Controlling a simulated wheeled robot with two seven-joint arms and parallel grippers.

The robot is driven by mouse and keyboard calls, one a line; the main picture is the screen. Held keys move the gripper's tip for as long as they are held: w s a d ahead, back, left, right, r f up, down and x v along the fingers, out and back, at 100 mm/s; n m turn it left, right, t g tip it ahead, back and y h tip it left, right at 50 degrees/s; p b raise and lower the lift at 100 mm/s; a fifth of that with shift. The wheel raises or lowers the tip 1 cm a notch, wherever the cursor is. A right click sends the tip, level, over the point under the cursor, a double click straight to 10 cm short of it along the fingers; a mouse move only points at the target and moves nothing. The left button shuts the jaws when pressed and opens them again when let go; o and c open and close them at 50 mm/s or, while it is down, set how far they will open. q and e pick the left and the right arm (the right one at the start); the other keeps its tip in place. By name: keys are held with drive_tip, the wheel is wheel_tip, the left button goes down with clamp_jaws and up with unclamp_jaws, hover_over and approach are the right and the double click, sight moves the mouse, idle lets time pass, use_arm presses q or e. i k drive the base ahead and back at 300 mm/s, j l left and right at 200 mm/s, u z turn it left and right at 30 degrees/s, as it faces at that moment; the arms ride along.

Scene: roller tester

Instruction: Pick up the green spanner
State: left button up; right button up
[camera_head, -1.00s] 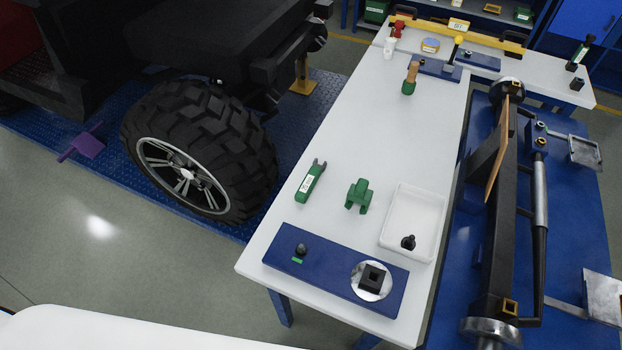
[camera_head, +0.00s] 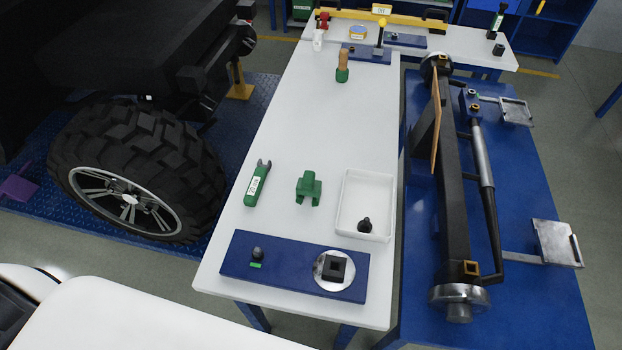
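The green spanner (camera_head: 257,184) lies on the white table (camera_head: 330,120), left of centre near the table's left edge. It has a green handle with a white label and a dark open jaw at its far end. Nothing covers it. Neither of my grippers is in view, and nothing touches the spanner.
A green bracket-like block (camera_head: 308,188) sits right of the spanner, then a white tray (camera_head: 345,222) with a dark part. A blue plate (camera_head: 238,268) lies in front. A large wheel (camera_head: 135,170) stands left, a blue roller rig (camera_head: 540,200) right.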

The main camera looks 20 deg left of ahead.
sight(253, 193)
drive_tip(key=k+j+z, duration=0.4)
drive_tip(key=j, duration=0.3)
drive_tip(key=k+j+z, duration=0.45)
drive_tip(key=k+j, duration=0.05)
drive_tip(key=j, duration=0.1)
